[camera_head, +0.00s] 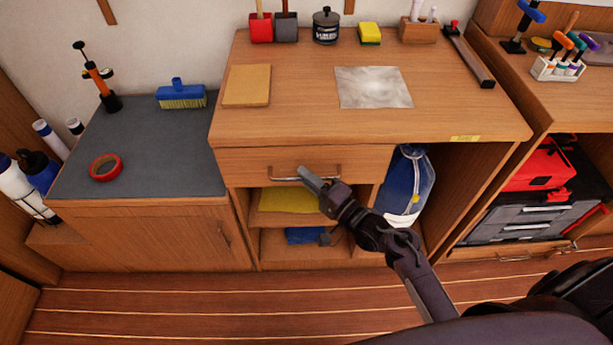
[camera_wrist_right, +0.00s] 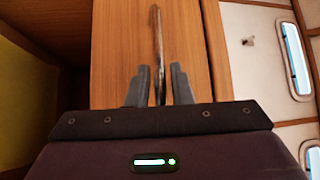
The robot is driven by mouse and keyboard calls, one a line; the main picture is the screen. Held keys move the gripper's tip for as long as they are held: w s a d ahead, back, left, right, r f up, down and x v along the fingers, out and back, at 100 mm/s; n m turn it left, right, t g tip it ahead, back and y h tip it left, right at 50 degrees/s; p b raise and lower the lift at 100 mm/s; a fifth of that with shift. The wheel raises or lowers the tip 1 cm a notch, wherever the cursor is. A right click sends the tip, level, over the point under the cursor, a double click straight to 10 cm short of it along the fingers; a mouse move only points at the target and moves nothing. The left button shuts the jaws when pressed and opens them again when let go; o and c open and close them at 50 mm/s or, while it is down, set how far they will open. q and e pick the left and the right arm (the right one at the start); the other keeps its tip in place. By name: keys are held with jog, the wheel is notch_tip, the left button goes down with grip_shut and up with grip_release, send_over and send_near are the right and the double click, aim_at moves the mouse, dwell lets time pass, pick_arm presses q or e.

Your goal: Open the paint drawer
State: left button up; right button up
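The drawer (camera_head: 252,162) is a wide wooden front under the workbench top, and it looks shut, flush with the cabinet. Its metal bar handle (camera_head: 288,178) runs along the front; the right part is partly hidden by my right gripper. My right gripper (camera_head: 311,178) is at the handle. In the right wrist view, the handle (camera_wrist_right: 157,45) appears as an upright bar against the drawer front (camera_wrist_right: 190,50). The two fingers of my right gripper (camera_wrist_right: 160,85) stand apart, one on each side of the bar, with visible gaps. My left gripper is not in view.
The workbench top (camera_head: 300,110) holds a sanding block, a metal sheet, a paint can (camera_head: 326,25) and brushes. Open shelves below hold a yellow cloth (camera_head: 285,199) and a blue item. The floor (camera_head: 180,305) in front is clear.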

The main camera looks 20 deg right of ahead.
jog(key=shift+w+a, duration=0.15)
jog(key=shift+c, duration=0.3)
grip_shut()
